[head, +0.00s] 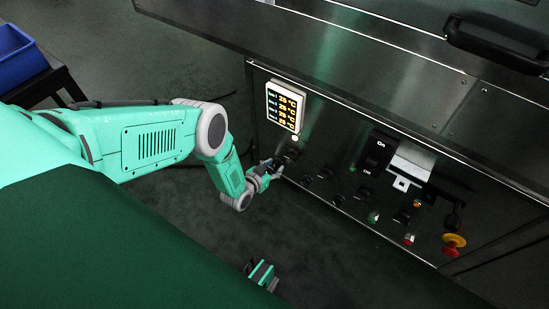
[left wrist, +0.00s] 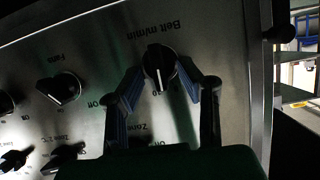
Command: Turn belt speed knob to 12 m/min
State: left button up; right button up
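The belt speed knob (left wrist: 160,66) is black with a white pointer line, under the label "Belt m/min", which appears upside down in the left wrist view. My left gripper (left wrist: 160,72) is open, with one finger on each side of the knob. The fingertips are very close to its sides; I cannot tell whether they touch. In the head view, my left gripper (head: 278,168) is at the left end of the control panel (head: 325,150) and hides the knob there. A small teal part of mine shows at the lower middle; I cannot tell whether it is my right gripper.
A lit display (head: 285,106) sits above the left gripper. Other knobs, including the fan knob (left wrist: 60,88), are beside it. An on/off switch (head: 374,158) and a red emergency stop (head: 453,244) are farther right. A blue bin (head: 20,57) stands at the far left.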

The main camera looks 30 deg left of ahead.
pick_arm(q)
jog(key=shift+a+f, duration=0.2)
jog(key=shift+a, duration=0.1)
jog(key=shift+d+r, duration=0.2)
jog(key=shift+d, duration=0.2)
grip_shut()
jog(key=shift+w+d, duration=0.1)
jog(key=m+y, duration=0.2)
jog(key=shift+d+f+m, duration=0.1)
jog(key=shift+d+m, duration=0.15)
jog(key=shift+m, duration=0.15)
jog(key=shift+d+f+m+t+y, duration=0.15)
jog(key=shift+m+t+y, duration=0.25)
jog(key=shift+m+y, duration=0.6)
jog(key=shift+d+f+m+t+y, duration=0.15)
jog(key=shift+m+y, duration=0.1)
jog(key=shift+m, duration=0.55)
jog(key=shift+f+m+t+y, duration=0.15)
jog(key=shift+m+y, duration=0.1)
jog(key=shift+m, duration=0.55)
pick_arm(e)
jog(key=shift+a, duration=0.15)
